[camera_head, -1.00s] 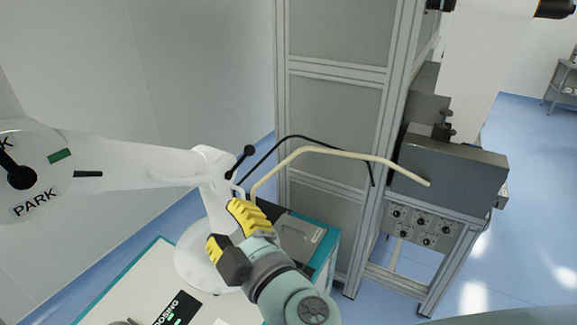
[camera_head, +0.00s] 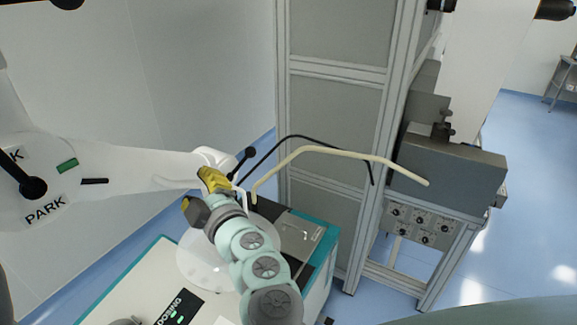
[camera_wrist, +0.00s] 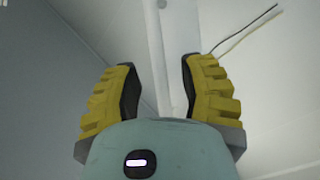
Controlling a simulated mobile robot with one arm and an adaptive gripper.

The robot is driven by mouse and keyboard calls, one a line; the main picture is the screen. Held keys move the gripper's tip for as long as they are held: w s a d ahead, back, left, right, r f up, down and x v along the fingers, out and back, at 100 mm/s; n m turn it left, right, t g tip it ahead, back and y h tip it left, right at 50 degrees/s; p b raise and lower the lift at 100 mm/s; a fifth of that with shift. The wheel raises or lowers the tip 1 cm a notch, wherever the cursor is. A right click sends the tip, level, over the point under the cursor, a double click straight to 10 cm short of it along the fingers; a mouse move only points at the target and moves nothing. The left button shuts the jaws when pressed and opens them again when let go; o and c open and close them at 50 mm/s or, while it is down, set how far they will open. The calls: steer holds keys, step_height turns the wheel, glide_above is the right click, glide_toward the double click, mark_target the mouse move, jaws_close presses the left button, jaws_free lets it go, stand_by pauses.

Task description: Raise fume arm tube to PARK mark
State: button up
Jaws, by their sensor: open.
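The white fume arm tube (camera_head: 140,166) runs from a round joint at the left to an elbow above a clear hood (camera_head: 200,262). The joint carries a PARK label (camera_head: 45,210), a green mark (camera_head: 67,165) and a black knob (camera_head: 33,188). A black mark (camera_head: 95,181) on the tube lies right of and slightly below the green one. My gripper (camera_head: 203,193) is open at the tube's elbow end. In the wrist view my gripper (camera_wrist: 160,85) has its yellow fingers apart, with the white tube (camera_wrist: 163,45) showing between them. Contact cannot be told.
A black-knobbed lever (camera_head: 249,152) and black and cream hoses (camera_head: 330,150) are close right of my gripper. A grey-panelled frame (camera_head: 335,110) and a grey box (camera_head: 450,170) stand further right. The teal-edged machine top (camera_head: 140,285) lies below.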

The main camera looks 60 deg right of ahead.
mark_target(196, 184)
steer(key=w+d+r+p, duration=0.1)
steer(key=p, duration=0.2)
steer(key=shift+r, duration=0.1)
steer(key=shift+w+f+p, duration=0.3)
steer(key=shift+w+p, duration=0.35)
steer(key=shift+p, duration=0.25)
steer(key=shift+w+f, duration=0.25)
steer(key=shift+w, duration=0.05)
steer(key=shift+o, duration=0.4)
jaws_close()
